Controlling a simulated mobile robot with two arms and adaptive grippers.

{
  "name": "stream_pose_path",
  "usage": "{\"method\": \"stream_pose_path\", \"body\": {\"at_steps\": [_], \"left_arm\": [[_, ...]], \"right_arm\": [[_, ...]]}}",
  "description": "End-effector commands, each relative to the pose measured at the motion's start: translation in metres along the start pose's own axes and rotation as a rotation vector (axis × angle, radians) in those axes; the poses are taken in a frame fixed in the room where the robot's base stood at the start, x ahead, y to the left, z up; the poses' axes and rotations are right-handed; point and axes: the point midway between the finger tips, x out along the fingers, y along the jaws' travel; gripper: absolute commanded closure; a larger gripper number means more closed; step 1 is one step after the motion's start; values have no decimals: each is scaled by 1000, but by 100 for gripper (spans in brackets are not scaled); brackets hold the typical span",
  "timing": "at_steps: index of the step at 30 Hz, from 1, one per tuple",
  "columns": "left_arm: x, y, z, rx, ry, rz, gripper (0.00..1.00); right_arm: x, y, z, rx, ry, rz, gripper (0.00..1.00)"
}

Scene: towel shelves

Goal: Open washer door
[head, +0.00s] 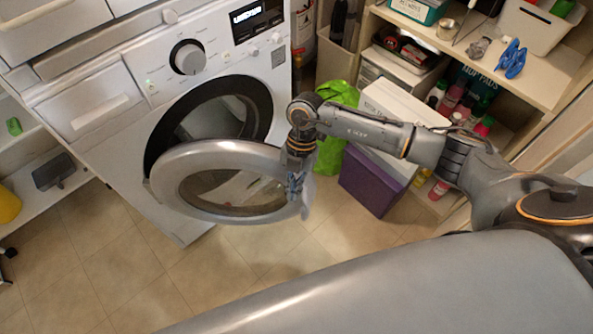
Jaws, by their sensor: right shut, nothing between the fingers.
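The white washer (122,101) stands at the upper left with its dark drum opening (213,112) showing. Its round grey door (185,160) is swung out from the front, well apart from the opening, hinged at the left side. My right gripper (296,190) is at the door's right, free edge, pointing down. Its fingers are shut with nothing between them. They overlap the door rim in the picture; I cannot tell whether they touch it. My left gripper is not in view.
A purple box with a white lid (372,182) and a green bag (331,150) stand right of the door. Shelves (545,84) with bottles and bins fill the upper right. White shelves (38,196) are at the far left. Tiled floor (225,270) in front of the washer is clear.

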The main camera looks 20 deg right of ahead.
Motion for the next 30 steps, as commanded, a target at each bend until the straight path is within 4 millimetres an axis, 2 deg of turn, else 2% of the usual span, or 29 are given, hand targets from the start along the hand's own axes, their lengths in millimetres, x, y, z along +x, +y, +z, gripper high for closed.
{"method": "stream_pose_path", "body": {"at_steps": [1,3,9,30], "left_arm": [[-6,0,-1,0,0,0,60],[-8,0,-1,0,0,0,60],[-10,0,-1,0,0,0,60],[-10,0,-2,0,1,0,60]], "right_arm": [[-1,1,-12,-8,2,2,100],[3,1,-20,-5,1,2,100],[8,1,-31,-3,-1,3,100],[9,1,-33,-2,0,3,100]]}}
